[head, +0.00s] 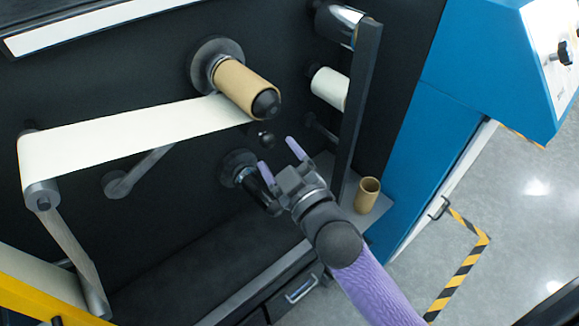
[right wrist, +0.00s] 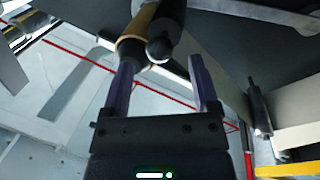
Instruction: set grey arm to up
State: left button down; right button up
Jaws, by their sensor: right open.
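A grey arm (head: 148,168) reaches from a round grey pivot on the black machine panel, below the white web, and slants up to the right. I cannot tell for sure that it is the arm of the task, as another short dark grey arm (head: 320,127) sits behind the upright post. My right gripper (head: 280,159) is open and empty, in front of the panel, to the right of the slanting arm and apart from it. In the right wrist view its two purple fingers (right wrist: 161,75) are spread with nothing held between them. My left gripper is not in view.
A cardboard core (head: 245,87) on a black spindle carries the white web (head: 125,135) to a grey roller at left. A lower black spindle (head: 238,167) is close behind my right gripper. A dark post (head: 356,110) and a loose cardboard tube (head: 367,194) stand to the right.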

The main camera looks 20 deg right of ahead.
jog(key=s, duration=0.3)
jog(key=s+d, duration=0.1)
jog(key=s, duration=0.1)
jog(key=shift+s+f, duration=0.1)
jog(key=shift+f, duration=0.1)
jog(key=s+d+f+m+g+h+b, duration=0.1)
jog(key=s+f+g, duration=0.25)
jog(key=f, duration=1.05)
jog(key=s+d+f+m+g+h, duration=0.1)
jog(key=s+f+m+g, duration=0.3)
jog(key=f, duration=0.9)
jog(key=s+d+f+g, duration=0.1)
jog(key=s+f+g, duration=0.4)
jog(key=s+f, duration=0.3)
jog(key=s+d+f+g+h+b, duration=0.1)
jog(key=s+d+f+g, duration=0.1)
jog(key=s+f+g, duration=0.3)
jog(key=s+f, duration=0.4)
jog(key=s, duration=0.7)
jog(key=shift+s+m, duration=0.4)
jog(key=shift+g, duration=0.25)
